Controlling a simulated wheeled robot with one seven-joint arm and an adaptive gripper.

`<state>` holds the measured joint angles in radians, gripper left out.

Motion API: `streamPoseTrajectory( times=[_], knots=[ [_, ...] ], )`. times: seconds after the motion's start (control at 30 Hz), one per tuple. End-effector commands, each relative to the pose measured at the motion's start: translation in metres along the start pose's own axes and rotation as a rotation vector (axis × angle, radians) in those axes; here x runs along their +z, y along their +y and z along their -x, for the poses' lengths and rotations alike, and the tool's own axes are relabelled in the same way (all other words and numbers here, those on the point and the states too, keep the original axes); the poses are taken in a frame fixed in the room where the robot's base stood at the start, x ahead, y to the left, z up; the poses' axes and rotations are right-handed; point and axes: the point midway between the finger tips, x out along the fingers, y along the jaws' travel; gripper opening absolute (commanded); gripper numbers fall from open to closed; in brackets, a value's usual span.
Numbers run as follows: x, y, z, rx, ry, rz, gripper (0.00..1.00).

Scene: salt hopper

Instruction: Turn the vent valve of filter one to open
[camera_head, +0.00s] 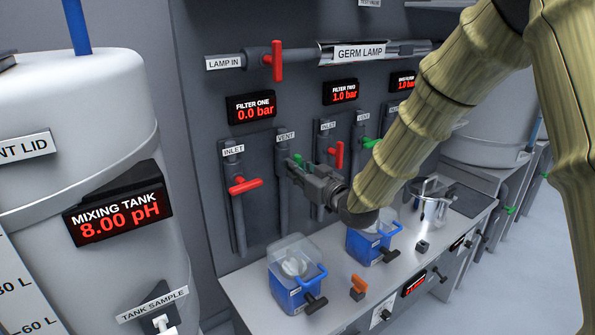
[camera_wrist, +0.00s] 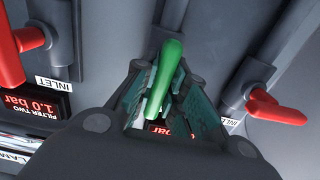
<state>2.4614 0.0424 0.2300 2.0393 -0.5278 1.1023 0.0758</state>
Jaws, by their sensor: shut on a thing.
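The filter one vent valve has a green handle (camera_head: 298,159), on a grey pipe under the VENT label (camera_head: 285,135); my gripper hides most of it in the head view. In the wrist view the green handle (camera_wrist: 166,72) lies between the two fingers, pointing roughly along the pipe behind it. My gripper (camera_head: 294,170) is shut on this handle, and it also shows in the wrist view (camera_wrist: 168,92). The filter one display (camera_head: 251,107) reads 0.0 bar.
The red filter one inlet handle (camera_head: 250,185) is left of my gripper, and the red filter two inlet handle (camera_head: 339,155) is to its right. The red lamp handle (camera_head: 277,61) is above. Blue-framed clear containers (camera_head: 320,284) stand on the bench below.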

Motion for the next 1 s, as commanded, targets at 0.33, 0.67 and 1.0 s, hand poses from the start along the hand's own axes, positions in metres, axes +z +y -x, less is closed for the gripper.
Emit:
streamPoseTrajectory(
  times=[0.33, 0.67, 1.0],
  knots=[
    [0.002, 0.0, 0.001, 0.0, -0.004, -0.002, 0.36],
    [0.001, 0.0, 0.003, 0.0, -0.001, -0.002, 0.36],
    [0.0, 0.0, 0.05, 0.001, -0.001, -0.004, 0.36]
  ],
)
